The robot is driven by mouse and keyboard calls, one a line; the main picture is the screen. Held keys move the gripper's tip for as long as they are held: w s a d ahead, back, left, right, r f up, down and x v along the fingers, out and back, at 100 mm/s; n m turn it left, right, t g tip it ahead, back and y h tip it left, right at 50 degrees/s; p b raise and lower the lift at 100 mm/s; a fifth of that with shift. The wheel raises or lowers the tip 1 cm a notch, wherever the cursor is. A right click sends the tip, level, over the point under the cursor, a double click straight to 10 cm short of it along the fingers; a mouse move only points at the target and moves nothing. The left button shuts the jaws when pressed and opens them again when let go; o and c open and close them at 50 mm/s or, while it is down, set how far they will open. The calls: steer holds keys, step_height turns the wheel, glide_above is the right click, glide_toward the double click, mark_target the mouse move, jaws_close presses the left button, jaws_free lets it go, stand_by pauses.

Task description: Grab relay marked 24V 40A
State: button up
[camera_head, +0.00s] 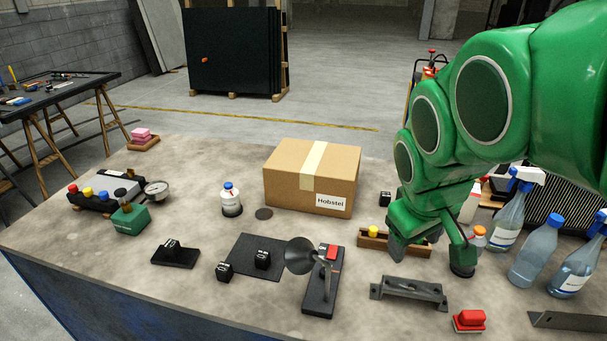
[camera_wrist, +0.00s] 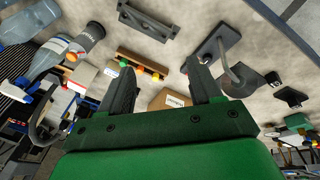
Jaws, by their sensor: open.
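Several small black relay-like blocks with white markings are on the workbench in the head view; the print is too small to read. One block (camera_head: 262,259) stands on a dark mat, and another block (camera_head: 224,271) is at the mat's left corner. A third block (camera_head: 171,246) sits on a black base farther left. Another (camera_head: 385,198) stands right of the cardboard box. My gripper (camera_head: 428,238) is above the bench's right half, near a wooden tray, away from the mat blocks. In the wrist view my gripper (camera_wrist: 161,82) is open, with nothing between its fingers.
A grey horn on a black base (camera_head: 318,283) stands right of the mat (camera_head: 242,266). The cardboard box (camera_head: 283,186) is behind. A metal bracket (camera_head: 409,289), red button (camera_head: 469,320) and spray bottles (camera_head: 508,220) are right. The bench's front left is clear.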

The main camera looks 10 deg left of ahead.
steer(key=w+a+r+n+t+y, duration=0.1)
steer(key=w+a+r+n+t, duration=0.25)
steer(key=a, duration=0.55)
steer(key=w+a+r+n+y, duration=0.2)
steer(key=w+a+r+n, duration=0.15)
steer(key=a+r, duration=0.35)
steer(key=w+a+r+n+t+y, duration=0.1)
steer(key=w+a+r+n+t, duration=0.2)
steer(key=a, duration=0.7)
steer(key=n+t+h, duration=0.1)
steer(key=n+h, duration=0.3)
steer(key=n, duration=0.8)
glide_above(221, 271)
step_height(221, 271, down, 27)
steer(key=s+f+n, duration=0.1)
steer(key=f+n, duration=0.1)
steer(key=f, duration=0.1)
steer(key=s+f+n+t, duration=0.1)
steer(key=f+n, duration=0.1)
steer(key=f, duration=0.1)
steer(key=s+f+n+t, duration=0.1)
steer(key=f+n, duration=0.1)
steer(key=f, duration=0.1)
steer(key=shift+s+a+f+t, duration=0.1)
steer(key=shift+s+t, duration=0.1)
steer(key=shift+t, duration=0.05)
steer(key=shift+x, duration=2.55)
steer(key=shift+c, duration=0.5)
steer(key=c, duration=0.9)
